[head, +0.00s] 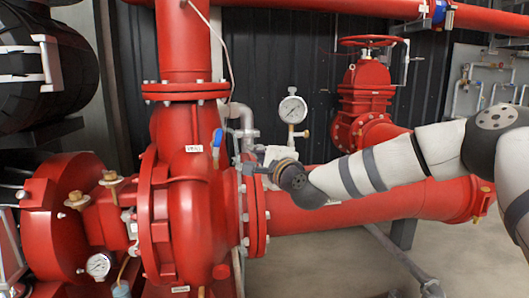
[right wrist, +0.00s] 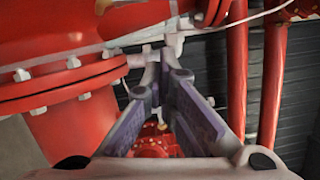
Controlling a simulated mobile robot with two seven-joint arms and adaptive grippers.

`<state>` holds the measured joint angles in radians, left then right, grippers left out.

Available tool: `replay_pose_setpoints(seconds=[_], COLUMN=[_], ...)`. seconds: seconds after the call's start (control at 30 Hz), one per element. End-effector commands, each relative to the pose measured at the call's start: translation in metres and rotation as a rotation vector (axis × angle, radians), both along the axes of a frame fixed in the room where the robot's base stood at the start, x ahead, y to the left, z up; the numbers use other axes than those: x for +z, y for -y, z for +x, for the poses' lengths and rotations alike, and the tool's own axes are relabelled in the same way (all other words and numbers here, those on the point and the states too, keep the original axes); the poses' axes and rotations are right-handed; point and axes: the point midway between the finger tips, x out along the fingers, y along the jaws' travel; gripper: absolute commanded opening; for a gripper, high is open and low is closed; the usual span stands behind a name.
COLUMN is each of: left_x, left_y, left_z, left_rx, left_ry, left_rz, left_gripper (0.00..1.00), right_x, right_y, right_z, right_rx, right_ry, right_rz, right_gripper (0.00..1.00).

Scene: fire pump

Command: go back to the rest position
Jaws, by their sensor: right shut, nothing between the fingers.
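My right arm comes in from the right in the head view. My right gripper (head: 250,165) is in front of the small grey pipe fittings beside the red pump, just right of a blue valve handle (head: 217,140). The arm and wrist hide part of what lies behind. In the right wrist view the two fingers (right wrist: 160,72) come together at their tips with nothing held between them. Their tips appear close to pale fittings, and I cannot tell whether they touch. My left gripper does not show.
The red pump body (head: 192,215) stands left of the gripper. A pressure gauge (head: 292,110) is behind it, with a gate valve with a red handwheel (head: 370,41) further right. A thick red pipe (head: 400,202) runs behind my forearm. Bare floor (head: 335,262) shows below.

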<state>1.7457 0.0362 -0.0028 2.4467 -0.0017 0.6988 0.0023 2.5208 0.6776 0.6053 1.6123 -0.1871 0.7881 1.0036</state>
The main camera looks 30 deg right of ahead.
Motion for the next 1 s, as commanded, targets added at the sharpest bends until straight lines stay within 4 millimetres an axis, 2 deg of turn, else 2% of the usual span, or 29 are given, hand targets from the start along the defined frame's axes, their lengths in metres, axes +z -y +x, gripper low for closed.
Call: replay_pose_setpoints(seconds=[0.1, 0.2, 0.67, 0.73, 0.77, 0.87, 0.9, 0.97, 1.0], left_x=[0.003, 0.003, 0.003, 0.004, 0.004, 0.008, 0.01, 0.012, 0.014], left_y=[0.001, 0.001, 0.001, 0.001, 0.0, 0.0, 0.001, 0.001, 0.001], left_z=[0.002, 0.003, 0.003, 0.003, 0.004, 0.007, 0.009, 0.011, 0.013], left_rx=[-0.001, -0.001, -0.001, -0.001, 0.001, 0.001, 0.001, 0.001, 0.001], left_ry=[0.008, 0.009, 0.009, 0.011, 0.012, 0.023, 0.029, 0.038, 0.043], left_rz=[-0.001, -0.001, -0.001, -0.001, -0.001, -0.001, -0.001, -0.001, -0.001], left_gripper=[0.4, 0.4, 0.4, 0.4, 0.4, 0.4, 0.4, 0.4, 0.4], right_x=[0.0, -0.002, -0.003, -0.013, -0.024, -0.086, -0.12, -0.17, -0.203], right_y=[0.0, 0.0, 0.0, -0.005, -0.011, -0.042, -0.057, -0.076, -0.087], right_z=[-0.015, -0.021, -0.022, -0.023, -0.025, -0.043, -0.057, -0.083, -0.104], right_rx=[-0.001, -0.001, -0.001, 0.01, 0.021, 0.093, 0.135, 0.205, 0.256], right_ry=[0.001, 0.0, -0.002, -0.024, -0.046, -0.18, -0.251, -0.359, -0.431], right_rz=[0.0, 0.001, -0.001, -0.018, -0.038, -0.153, -0.216, -0.316, -0.381], right_gripper=[0.0, 0.0, 0.0, 0.0, 0.0, 0.0, 0.0, 0.0, 0.0])
